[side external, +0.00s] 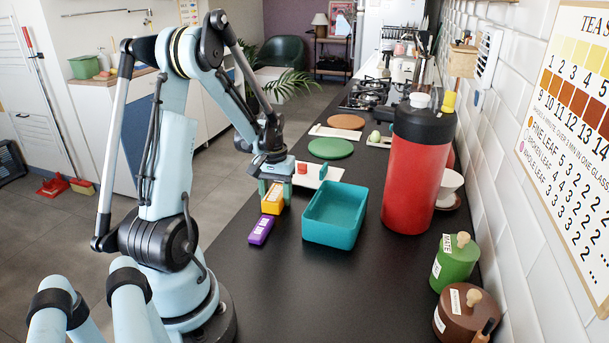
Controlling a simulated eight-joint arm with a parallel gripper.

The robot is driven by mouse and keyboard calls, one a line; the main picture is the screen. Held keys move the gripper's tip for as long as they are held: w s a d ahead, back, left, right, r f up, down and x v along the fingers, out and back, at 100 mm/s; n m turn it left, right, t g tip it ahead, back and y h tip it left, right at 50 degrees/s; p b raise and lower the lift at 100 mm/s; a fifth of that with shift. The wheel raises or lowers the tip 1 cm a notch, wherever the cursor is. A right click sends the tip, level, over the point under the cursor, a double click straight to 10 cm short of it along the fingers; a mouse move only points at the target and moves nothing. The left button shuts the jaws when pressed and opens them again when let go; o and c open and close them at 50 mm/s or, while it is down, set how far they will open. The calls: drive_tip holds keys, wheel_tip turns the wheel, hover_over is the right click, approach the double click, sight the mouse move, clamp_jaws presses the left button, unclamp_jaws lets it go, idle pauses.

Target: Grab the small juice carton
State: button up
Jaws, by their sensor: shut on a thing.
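My gripper (276,190) points down over the black counter, left of the teal bin. It is shut on a small yellow-orange carton (272,204) with a pale label, seen between and below the fingers. I cannot tell whether the carton touches the counter. A small purple carton (261,230) with a pale label lies on the counter just in front of it, close to the counter's left edge.
An open teal bin (333,236) stands right of my gripper. A tall red canister (415,170) is behind it to the right. Green (455,262) and brown (465,312) tins stand at the front right. A white tray (318,176) and green disc (330,149) lie beyond. The front counter is clear.

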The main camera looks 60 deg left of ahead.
drive_tip(key=shift+c, duration=0.8)
